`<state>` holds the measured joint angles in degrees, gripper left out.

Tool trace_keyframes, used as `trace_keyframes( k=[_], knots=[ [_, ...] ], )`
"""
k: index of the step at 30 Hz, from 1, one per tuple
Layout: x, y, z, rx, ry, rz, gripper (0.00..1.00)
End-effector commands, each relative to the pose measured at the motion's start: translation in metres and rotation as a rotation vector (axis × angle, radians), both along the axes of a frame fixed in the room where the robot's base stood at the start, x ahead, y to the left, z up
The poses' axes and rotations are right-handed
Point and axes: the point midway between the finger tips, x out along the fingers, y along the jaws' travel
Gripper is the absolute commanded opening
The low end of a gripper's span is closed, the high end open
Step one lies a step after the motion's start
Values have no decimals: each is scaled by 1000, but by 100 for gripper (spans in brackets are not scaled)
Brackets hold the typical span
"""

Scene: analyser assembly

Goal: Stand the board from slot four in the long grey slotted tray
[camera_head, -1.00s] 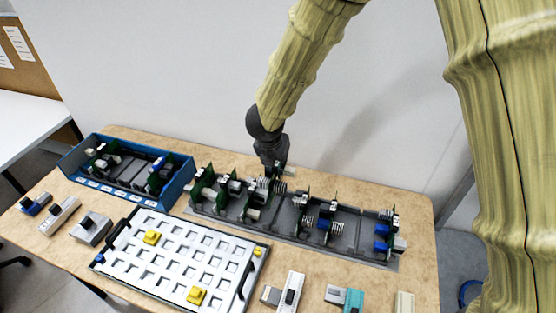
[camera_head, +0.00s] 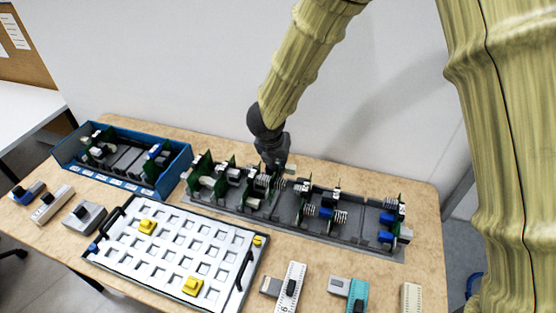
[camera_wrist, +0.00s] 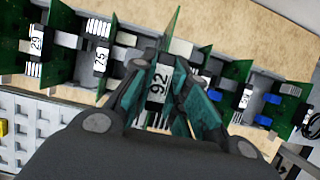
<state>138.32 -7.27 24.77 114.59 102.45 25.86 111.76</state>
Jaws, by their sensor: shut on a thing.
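My gripper (camera_head: 274,160) is over the back edge of the long grey slotted tray (camera_head: 288,210), left of its middle. In the wrist view my gripper (camera_wrist: 163,78) is shut on a green board (camera_wrist: 158,88) with a white label reading 92. This board stands about upright between the fingers, in line with the tray's other boards. In the head view the hand and neighbouring boards mostly hide it. I cannot tell whether its lower edge is seated in a slot.
Several green boards stand in the tray on both sides, including one labelled 29 (camera_wrist: 36,40) and one labelled 75 (camera_wrist: 100,58). A blue bin (camera_head: 178,172) with boards is at left. A white grid panel (camera_head: 175,245) with yellow blocks lies in front.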

Motion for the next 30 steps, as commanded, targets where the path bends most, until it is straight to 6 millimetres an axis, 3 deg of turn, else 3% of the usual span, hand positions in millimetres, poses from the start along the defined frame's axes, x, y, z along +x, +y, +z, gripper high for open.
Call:
trace_keyframes(
  k=[15,30],
  knots=[
    [0,0,-29,0,0,0,0],
    [0,0,-31,0,0,0,0]
  ],
)
